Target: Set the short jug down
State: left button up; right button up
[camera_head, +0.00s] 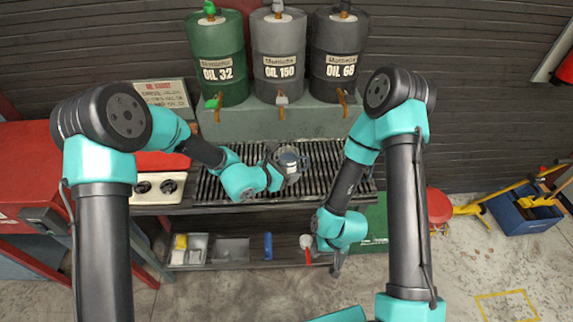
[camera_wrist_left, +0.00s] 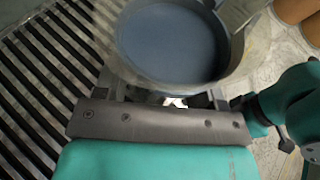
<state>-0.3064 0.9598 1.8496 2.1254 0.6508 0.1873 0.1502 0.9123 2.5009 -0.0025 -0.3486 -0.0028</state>
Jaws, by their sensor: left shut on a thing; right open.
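The short jug (camera_head: 290,162) is a small grey, see-through vessel in front of the oil drums, seen over the back middle of the slatted grate (camera_head: 225,190). In the left wrist view the jug (camera_wrist_left: 172,40) is seen from above, with a round rim and blue-grey inside. My left gripper (camera_head: 278,163) is shut on the jug, which looks roughly upright. I cannot tell whether its base touches the grate. My right gripper (camera_head: 337,262) is open and empty, low in front of the grate, beside the lower shelf.
A green drum (camera_head: 218,62), a grey drum (camera_head: 279,57) and a black drum (camera_head: 338,55) with taps stand on a ledge behind the grate. The lower shelf (camera_head: 230,252) holds small bins and a blue item (camera_head: 268,246).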

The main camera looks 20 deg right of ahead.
pick_arm(q)
jog(key=s+a+r, duration=0.1)
jog(key=s+a, duration=0.2)
jog(key=s, duration=0.8)
jog(key=shift+w+a, duration=0.15)
